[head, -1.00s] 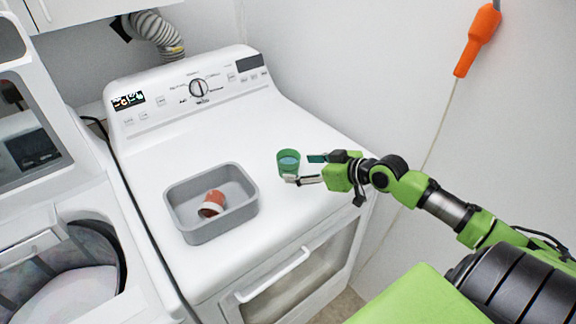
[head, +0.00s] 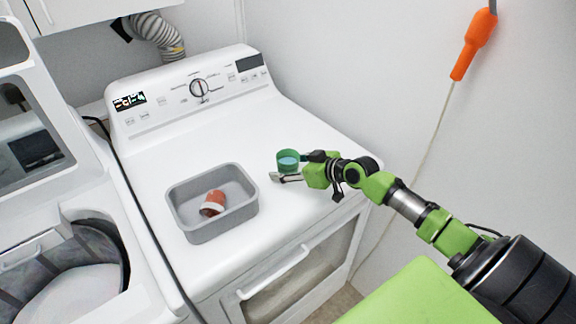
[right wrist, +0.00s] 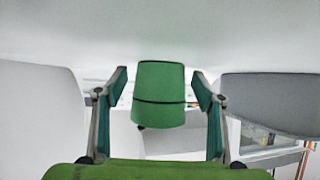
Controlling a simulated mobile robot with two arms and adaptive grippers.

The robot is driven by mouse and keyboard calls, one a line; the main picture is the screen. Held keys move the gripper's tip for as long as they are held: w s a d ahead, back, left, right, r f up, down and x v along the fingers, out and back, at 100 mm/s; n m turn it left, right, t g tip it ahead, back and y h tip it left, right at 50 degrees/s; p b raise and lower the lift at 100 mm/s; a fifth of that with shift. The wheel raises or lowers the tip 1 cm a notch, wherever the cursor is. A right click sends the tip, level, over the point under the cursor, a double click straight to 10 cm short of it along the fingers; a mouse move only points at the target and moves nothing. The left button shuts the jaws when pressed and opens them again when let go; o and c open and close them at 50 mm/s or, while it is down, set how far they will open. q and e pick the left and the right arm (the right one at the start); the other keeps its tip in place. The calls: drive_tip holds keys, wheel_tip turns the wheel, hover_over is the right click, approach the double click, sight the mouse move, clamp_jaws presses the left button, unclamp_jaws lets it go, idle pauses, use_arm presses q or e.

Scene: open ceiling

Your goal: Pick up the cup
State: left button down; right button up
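A green cup (head: 287,162) stands upright on the white dryer top, near its right edge. My right gripper (head: 291,168) is at the cup from the right, with one finger on the near side and the other on the far side. In the right wrist view the green cup (right wrist: 159,84) appears between the two open fingers (right wrist: 162,75), with a small gap on each side. The lower part of the cup is partly hidden by a finger in the head view. My left gripper is not in view.
A grey tub (head: 184,222) sits left of the cup with a reddish-brown and white item (head: 213,203) inside. The control panel (head: 175,98) rises behind. An open washer (head: 70,190) is at left, and a wall stands on the right.

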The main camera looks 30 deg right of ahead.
drive_tip(key=c, duration=1.1)
drive_tip(key=shift+r, duration=0.2)
